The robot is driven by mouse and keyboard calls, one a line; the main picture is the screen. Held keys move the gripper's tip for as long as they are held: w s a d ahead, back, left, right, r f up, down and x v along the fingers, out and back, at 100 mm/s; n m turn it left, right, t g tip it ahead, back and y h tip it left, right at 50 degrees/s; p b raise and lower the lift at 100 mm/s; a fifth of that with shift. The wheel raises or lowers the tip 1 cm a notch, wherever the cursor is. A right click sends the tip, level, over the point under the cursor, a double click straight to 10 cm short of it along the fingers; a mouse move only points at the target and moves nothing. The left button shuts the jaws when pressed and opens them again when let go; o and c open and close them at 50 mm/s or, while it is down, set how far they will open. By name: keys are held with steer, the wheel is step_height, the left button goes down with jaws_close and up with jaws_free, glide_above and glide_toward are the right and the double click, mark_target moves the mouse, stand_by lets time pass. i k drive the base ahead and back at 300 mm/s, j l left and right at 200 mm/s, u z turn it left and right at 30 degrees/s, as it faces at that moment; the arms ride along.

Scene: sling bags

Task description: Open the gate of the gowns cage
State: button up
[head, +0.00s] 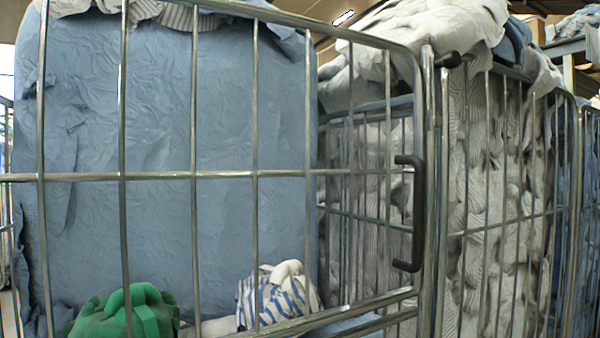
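A barred metal gate (220,175) fills the left and middle of the head view, close to me. A black D-shaped handle (417,213) sits at its right edge, beside a metal upright (436,190). The gate's edge lies near this upright; I cannot tell whether it is latched or slightly ajar. Behind the bars is a large crumpled blue fabric mass (220,120). A green bundle (145,315) and a blue-and-white striped bundle (265,297) lie low behind the gate. No label naming the gowns cage is visible. My gripper is not in view.
Another barred cage packed with grey-white striped fabric (490,190) stands right of the upright, with white cloth (440,35) draped over its top. A black fitting (447,60) sits near the upright's top. More cages continue at the right edge. The floor is hardly visible.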

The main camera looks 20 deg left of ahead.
mark_target(308, 321)
steer(key=j+u, duration=0.15)
steer(key=u, duration=1.4)
steer(key=k+j+z, duration=0.1)
steer(key=k+j, duration=0.1)
steer(key=j, duration=0.1)
